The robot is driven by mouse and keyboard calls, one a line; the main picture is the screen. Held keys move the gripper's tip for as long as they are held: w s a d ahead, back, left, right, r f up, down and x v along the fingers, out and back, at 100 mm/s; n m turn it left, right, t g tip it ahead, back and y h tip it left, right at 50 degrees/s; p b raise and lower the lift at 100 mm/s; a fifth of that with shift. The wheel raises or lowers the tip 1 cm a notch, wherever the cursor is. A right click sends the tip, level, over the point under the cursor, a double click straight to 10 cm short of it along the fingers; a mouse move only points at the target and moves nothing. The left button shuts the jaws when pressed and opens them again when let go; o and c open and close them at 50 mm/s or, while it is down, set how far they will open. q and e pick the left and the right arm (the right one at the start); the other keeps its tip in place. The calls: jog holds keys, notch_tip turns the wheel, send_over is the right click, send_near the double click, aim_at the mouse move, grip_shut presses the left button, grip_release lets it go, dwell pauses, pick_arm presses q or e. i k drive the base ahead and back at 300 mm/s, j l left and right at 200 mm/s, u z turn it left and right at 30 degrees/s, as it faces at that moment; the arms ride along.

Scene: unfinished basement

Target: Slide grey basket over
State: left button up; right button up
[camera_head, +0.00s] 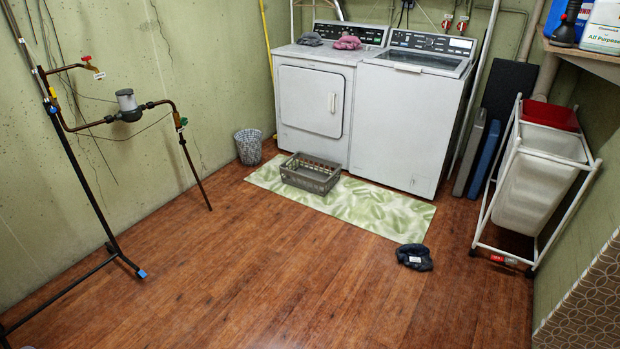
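The grey basket (311,173) is a low, open plastic laundry basket with slotted sides. It sits upright on the left part of a green and white leaf-patterned mat (375,208), in front of the white dryer (312,100). It looks empty. Neither of my grippers shows in the head view, and nothing touches the basket from my side.
A dark folded cloth (414,257) lies on the floor by the mat's right end. A wastebasket (248,146) stands left of the dryer, a washer (405,115) right of it. A wheeled hamper frame (478,225) stands right, pipes (128,112) left. The wooden floor (270,270) in front is clear.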

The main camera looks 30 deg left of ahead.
aim_at(316, 182)
jog(key=i+j+u, duration=0.55)
jog(key=i, duration=0.2)
jog(key=i+j+u, duration=0.15)
jog(key=i+u, duration=0.15)
jog(key=i, duration=0.15)
jog(key=i+j+u, duration=0.1)
jog(key=i+u, duration=0.15)
jog(key=i, duration=0.15)
jog(key=i+j, duration=0.1)
jog(key=i, duration=0.75)
jog(key=i+j+z, duration=0.1)
jog(key=i, duration=0.75)
